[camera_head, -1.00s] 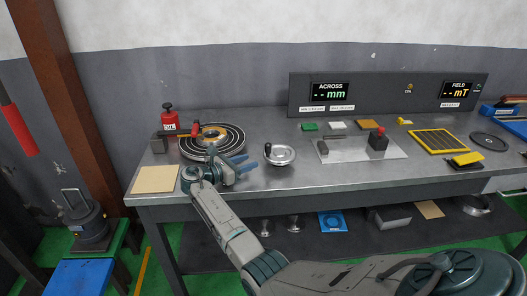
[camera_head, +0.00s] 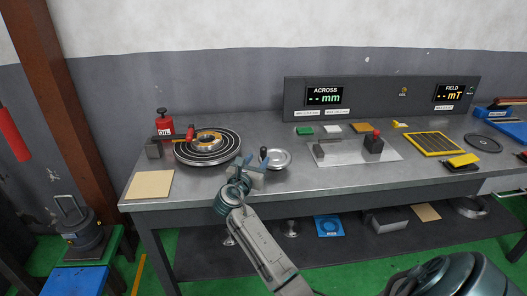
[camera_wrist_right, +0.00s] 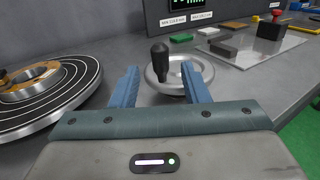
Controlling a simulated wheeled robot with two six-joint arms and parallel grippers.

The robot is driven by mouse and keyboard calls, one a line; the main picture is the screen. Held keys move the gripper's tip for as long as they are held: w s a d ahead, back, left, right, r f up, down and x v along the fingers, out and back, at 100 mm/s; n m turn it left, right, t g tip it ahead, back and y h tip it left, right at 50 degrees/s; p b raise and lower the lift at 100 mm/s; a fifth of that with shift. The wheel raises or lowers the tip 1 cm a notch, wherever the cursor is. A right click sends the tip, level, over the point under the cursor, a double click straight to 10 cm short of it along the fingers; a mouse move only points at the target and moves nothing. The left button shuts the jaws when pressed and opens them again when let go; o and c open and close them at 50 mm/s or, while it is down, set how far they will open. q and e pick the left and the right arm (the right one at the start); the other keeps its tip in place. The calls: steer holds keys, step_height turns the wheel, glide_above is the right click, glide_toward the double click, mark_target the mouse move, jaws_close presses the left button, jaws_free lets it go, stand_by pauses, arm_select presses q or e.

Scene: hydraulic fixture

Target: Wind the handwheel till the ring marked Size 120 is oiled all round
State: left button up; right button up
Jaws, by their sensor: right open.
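The handwheel (camera_head: 277,159) is a small silver disc with an upright black knob (camera_head: 264,154) on its left side. It also shows in the right wrist view (camera_wrist_right: 178,77), with the black knob (camera_wrist_right: 160,62) between and beyond my fingertips. My right gripper (camera_head: 253,167) is open, close in front of the handwheel, with nothing between its blue fingers (camera_wrist_right: 161,82). A round black turntable (camera_head: 222,155) with white rings carries a metal ring (camera_head: 207,138) at its centre. A red oil can (camera_head: 164,126) stands behind it, its spout reaching toward the ring. Any size marking is unreadable. My left gripper is out of view.
A tan pad (camera_head: 150,185) lies at the bench's front left. A clear plate (camera_head: 350,151) with a red-topped block (camera_head: 373,143) lies right of the handwheel. A display panel (camera_head: 376,97) stands at the back.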

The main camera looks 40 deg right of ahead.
mark_target(262, 153)
steer(key=x, duration=0.4)
steer(key=shift+w+d+r, duration=0.1)
steer(key=shift+w+d, duration=0.05)
steer(key=shift+d, duration=0.2)
steer(key=shift+p+x, duration=0.3)
steer(key=shift+x, duration=0.5)
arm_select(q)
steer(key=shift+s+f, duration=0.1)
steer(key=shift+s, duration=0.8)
arm_select(e)
steer(key=shift+a, duration=0.1)
steer(key=shift+c, duration=0.4)
jaws_close()
steer(key=shift+g, duration=0.3)
